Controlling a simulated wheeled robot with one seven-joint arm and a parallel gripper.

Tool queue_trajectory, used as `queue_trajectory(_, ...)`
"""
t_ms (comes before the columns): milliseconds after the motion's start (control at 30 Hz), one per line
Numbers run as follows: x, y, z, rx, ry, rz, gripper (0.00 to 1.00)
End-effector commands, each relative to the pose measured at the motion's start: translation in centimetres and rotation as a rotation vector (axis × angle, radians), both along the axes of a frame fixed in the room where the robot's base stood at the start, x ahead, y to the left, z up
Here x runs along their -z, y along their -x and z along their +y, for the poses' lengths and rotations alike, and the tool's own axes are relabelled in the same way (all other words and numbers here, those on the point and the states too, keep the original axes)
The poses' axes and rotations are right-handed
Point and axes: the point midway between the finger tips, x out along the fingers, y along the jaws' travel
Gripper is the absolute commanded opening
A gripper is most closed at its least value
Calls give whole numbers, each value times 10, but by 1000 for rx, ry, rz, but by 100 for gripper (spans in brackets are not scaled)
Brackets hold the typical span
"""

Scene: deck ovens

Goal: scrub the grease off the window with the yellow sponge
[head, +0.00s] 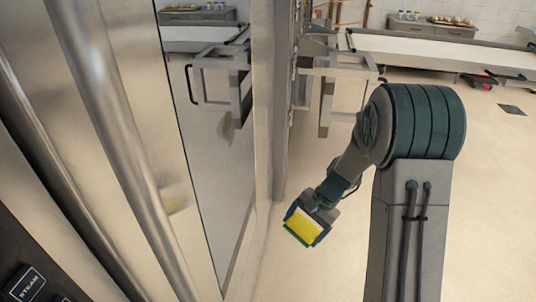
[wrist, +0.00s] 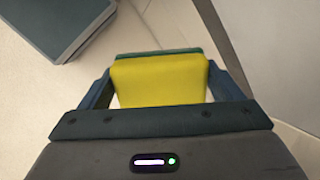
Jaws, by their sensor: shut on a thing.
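The yellow sponge (head: 303,226) has a green layer along one side. My gripper (head: 311,212) is shut on it and holds it in the air, low and to the right of the oven's window (head: 208,170). The sponge (wrist: 160,80) also shows between the two fingers in the wrist view, apart from any glass. The window is a tall, shiny pane that mirrors the room. A brownish smudge of grease (head: 228,128) shows on its upper part. The lower part of the window looks clear, but reflections make it hard to tell.
A long steel handle bar (head: 115,130) runs down the oven front at the left, with a dark panel marked STEAM (head: 27,283) at the lower left. A metal rack (head: 330,70) stands beyond the window. A long white conveyor-like table (head: 440,50) is behind. The floor right of the oven is open.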

Motion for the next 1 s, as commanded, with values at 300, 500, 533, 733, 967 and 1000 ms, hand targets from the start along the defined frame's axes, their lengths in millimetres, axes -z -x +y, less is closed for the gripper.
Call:
queue_trajectory(300, -101, 11, 71, 209, -613, 98, 68)
queue_trajectory(500, -184, 6, 97, 298, -951, 97, 68)
queue_trajectory(533, -196, 6, 98, 310, -986, 94, 68)
queue_trajectory(733, -241, 2, 101, 357, -1117, 76, 68)
queue_trajectory(967, -248, 0, 112, 362, -1135, 75, 68)
queue_trajectory(1000, -248, 0, 116, 362, -1134, 76, 68)
